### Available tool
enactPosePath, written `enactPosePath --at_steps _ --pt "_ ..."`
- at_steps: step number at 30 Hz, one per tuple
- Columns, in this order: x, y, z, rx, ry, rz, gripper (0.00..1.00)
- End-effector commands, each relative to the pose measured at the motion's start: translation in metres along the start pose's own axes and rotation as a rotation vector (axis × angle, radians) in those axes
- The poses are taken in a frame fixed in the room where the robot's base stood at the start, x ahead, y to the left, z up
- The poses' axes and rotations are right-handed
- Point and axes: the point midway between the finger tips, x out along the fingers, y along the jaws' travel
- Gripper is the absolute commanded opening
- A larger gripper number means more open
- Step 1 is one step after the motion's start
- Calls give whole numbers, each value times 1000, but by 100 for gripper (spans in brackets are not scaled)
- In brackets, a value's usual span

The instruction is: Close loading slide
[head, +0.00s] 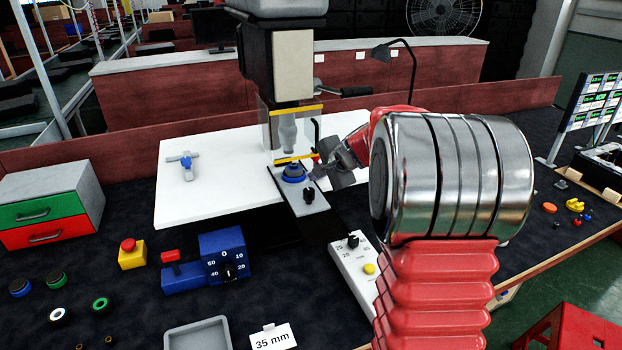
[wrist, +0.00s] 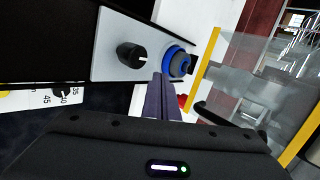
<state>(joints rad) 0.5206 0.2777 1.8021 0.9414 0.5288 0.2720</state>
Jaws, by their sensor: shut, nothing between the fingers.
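The loading slide (head: 297,207) is a light grey plate that extends forward from under the press (head: 288,60). It carries a black knob (head: 309,195) near its front end and a round blue part (head: 293,173) behind it. In the wrist view, the slide (wrist: 108,45), knob (wrist: 131,55) and blue part (wrist: 178,62) show just beyond my fingers. My gripper (head: 316,173) is shut and empty, just right of the slide near the blue part. Its dark fingers (wrist: 166,98) point toward the slide between knob and blue part. I cannot tell whether they touch it.
A clear guard with yellow edges (wrist: 208,62) stands close to my fingers; it also shows around the press tool (head: 289,132). A white control box (head: 355,268) is at front right. A blue dial box (head: 222,253) and yellow button box (head: 132,256) stand at left.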

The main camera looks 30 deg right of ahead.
Motion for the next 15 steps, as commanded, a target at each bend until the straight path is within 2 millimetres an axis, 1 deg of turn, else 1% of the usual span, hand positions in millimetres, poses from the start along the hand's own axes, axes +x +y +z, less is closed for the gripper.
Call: enactPosePath --at_steps 1,9,12,15 --pt "-9 0 0 0 2 -2 0" --pt "-48 0 0 1 1 -1 0" --pt "-60 0 -1 2 2 -1 0" --pt "-68 0 0 1 1 0 0"
